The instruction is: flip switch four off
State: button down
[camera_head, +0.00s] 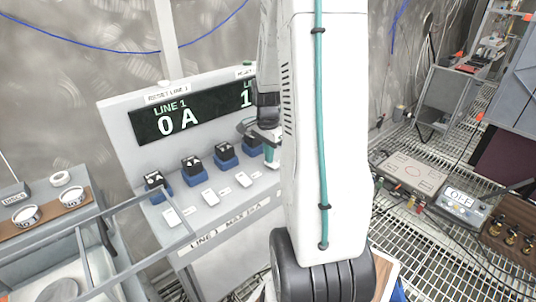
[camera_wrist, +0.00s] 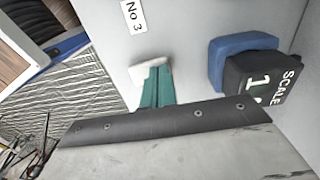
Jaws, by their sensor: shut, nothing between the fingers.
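The grey console (camera_head: 215,232) has a sloped panel with a row of white switches. Three show in the head view: one at left (camera_head: 172,216), a middle one (camera_head: 209,198) and a right one (camera_head: 244,179). My gripper (camera_head: 270,157) is at the far right of this row, partly behind my arm. In the wrist view its green fingers (camera_wrist: 154,88) are together and empty. Their tips overlap a white switch (camera_wrist: 148,67), which seems to be switch four, beyond the "No 3" label (camera_wrist: 133,16). Contact and the switch's position cannot be told.
Black blocks on blue bases stand behind the switches; one marked "SCALE" (camera_wrist: 262,80) is close to the fingers. The console's display (camera_head: 185,115) reads "LINE 1 0 A". A metal frame (camera_head: 125,205) stands at left. A meter (camera_head: 460,200) sits at right on grating.

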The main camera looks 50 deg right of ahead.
aim_at(274, 163)
jog(key=shift+s, duration=0.15)
jog(key=shift+s+a+r, duration=0.15)
jog(key=shift+s+a, duration=0.05)
jog(key=shift+s, duration=0.45)
jog(key=shift+r, duration=0.1)
notch_tip(274, 163, up, 14)
jog(key=shift+w, duration=0.25)
dwell(0.3)
jog(key=shift+s+d, duration=0.1)
jog(key=shift+s, duration=0.45)
